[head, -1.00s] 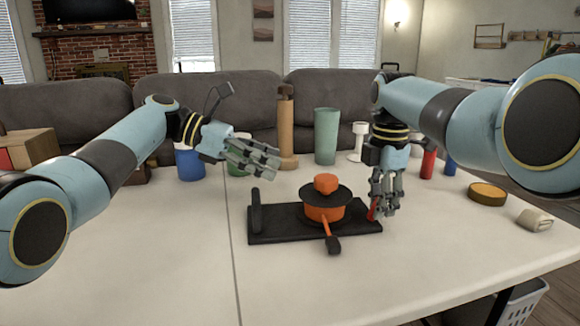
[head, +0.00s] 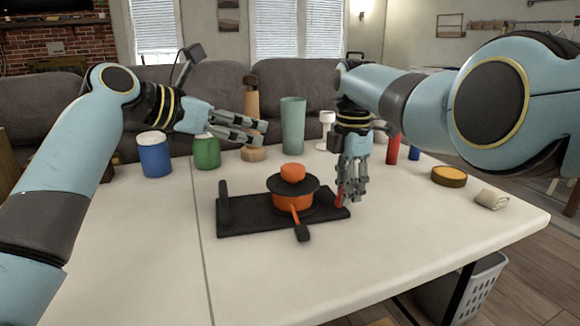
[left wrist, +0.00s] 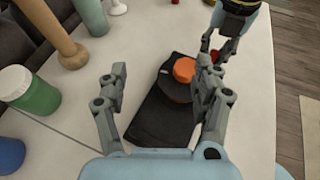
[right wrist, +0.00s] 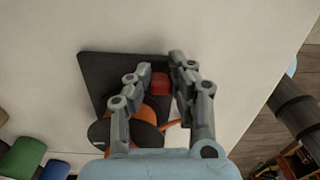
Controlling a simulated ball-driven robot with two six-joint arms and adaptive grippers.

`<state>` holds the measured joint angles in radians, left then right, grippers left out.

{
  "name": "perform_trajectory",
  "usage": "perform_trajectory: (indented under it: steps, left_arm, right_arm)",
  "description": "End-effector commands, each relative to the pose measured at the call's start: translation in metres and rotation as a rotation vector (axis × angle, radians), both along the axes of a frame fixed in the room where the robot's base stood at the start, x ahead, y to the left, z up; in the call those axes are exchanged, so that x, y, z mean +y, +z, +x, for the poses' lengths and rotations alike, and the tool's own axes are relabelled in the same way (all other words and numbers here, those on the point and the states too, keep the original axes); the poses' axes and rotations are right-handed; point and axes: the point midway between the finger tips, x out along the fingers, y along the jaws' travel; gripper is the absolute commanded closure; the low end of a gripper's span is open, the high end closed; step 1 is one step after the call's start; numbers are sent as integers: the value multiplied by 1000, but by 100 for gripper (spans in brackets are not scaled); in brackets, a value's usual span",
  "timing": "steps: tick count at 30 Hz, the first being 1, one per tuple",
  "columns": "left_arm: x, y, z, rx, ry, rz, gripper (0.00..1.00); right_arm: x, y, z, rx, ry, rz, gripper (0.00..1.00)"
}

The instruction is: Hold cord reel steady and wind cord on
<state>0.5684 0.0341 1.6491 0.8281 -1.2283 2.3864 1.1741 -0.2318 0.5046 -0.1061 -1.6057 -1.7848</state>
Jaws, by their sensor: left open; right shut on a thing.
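My right gripper (head: 352,197) points down at the base's right end, shut on a red piece (right wrist: 160,83), mostly hidden by the fingers. My left gripper (head: 255,132) is open and empty, above and behind the reel's left side. The left wrist view shows the reel's knob (left wrist: 184,69) beyond its spread fingers (left wrist: 160,92).
Behind stand a blue jar (head: 155,158), green jar (head: 206,153), wooden mill (head: 252,105) and green tumbler (head: 292,125). The table's front is clear.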

Motion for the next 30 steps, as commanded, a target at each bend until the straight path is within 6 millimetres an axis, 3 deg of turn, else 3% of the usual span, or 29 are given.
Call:
perform_trajectory:
  steps: [3,6,10,14,24,30]
  left_arm:
    - [-7,-9,-30,-23,55,-18,33]
    - [-13,-24,-47,-4,55,-24,33]
    - [-19,-43,-53,30,52,-30,33]
    - [-29,-52,-44,35,52,-32,33]
    - [-76,-78,2,34,48,-30,33]
    - [-91,-88,18,33,49,-28,33]
  right_arm:
    - [0,0,0,1,0,0,100]
    - [0,0,0,1,0,0,100]
    - [0,0,0,0,0,0,100]
    - [0,0,0,0,0,0,100]
    - [0,0,0,0,0,0,100]
    - [0,0,0,0,0,0,100]
